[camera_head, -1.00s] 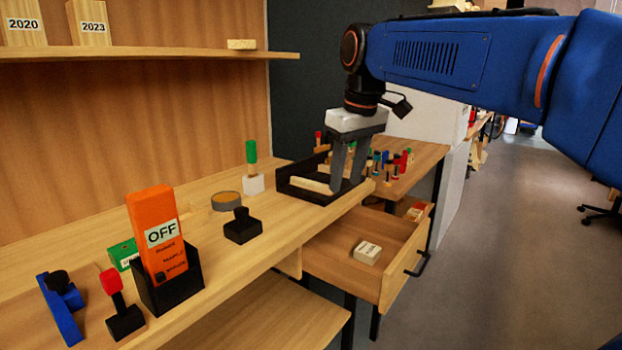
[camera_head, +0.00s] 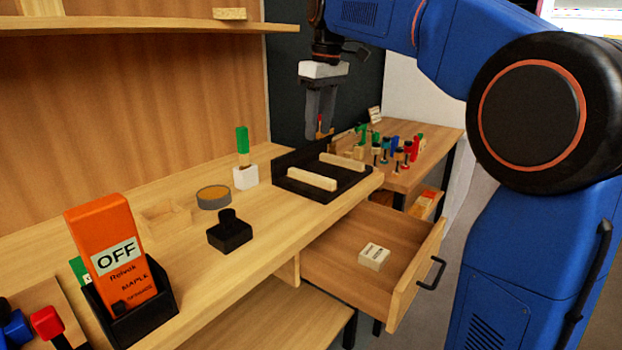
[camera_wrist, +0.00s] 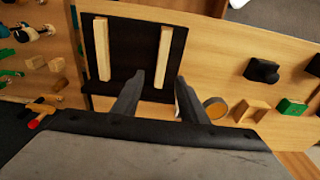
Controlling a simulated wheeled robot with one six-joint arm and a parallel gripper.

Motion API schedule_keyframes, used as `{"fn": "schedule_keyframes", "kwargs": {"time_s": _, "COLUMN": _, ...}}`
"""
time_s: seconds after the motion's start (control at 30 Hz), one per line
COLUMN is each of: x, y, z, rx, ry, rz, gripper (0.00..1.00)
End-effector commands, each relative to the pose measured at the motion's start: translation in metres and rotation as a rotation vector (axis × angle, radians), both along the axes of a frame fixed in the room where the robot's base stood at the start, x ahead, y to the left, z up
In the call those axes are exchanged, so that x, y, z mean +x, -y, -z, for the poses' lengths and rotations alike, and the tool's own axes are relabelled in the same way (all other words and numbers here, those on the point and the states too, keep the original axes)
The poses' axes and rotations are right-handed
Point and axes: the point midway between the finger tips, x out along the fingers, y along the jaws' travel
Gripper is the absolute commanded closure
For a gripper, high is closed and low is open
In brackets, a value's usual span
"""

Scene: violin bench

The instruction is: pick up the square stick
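Two pale wooden sticks lie apart in a black tray (camera_head: 290,184) on the bench. The nearer stick (camera_head: 312,179) and the farther stick (camera_head: 342,161) also show in the wrist view, one on the right (camera_wrist: 163,57) and one on the left (camera_wrist: 102,48). I cannot tell which of them is the square one. My gripper (camera_head: 319,135) hangs above the tray, fingers pointing down. In the wrist view its two fingers (camera_wrist: 158,78) are apart with nothing between them.
An open drawer (camera_head: 330,245) holding a pale block (camera_head: 374,256) juts out below the tray. A green-handled tool in a white block (camera_head: 245,178), a round tin (camera_head: 213,198) and a black stand (camera_head: 230,235) are left of the tray. Several small tools crowd the table behind.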

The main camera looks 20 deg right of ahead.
Motion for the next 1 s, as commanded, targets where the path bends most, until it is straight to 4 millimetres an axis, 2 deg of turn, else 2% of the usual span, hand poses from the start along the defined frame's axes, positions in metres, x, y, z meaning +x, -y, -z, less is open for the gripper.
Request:
{"fn": "schedule_keyframes", "kwargs": {"time_s": 0.3, "x": 0.004, "y": -0.004, "z": 0.054, "rx": 0.0, "ry": -0.002, "rz": 0.001, "gripper": 0.61}}
{"fn": "schedule_keyframes", "kwargs": {"time_s": 0.63, "x": 0.007, "y": -0.007, "z": 0.077, "rx": 0.0, "ry": 0.0, "rz": 0.0, "gripper": 0.61}}
{"fn": "schedule_keyframes", "kwargs": {"time_s": 1.0, "x": 0.011, "y": -0.014, "z": 0.119, "rx": 0.0, "ry": 0.0, "rz": 0.001, "gripper": 0.61}}
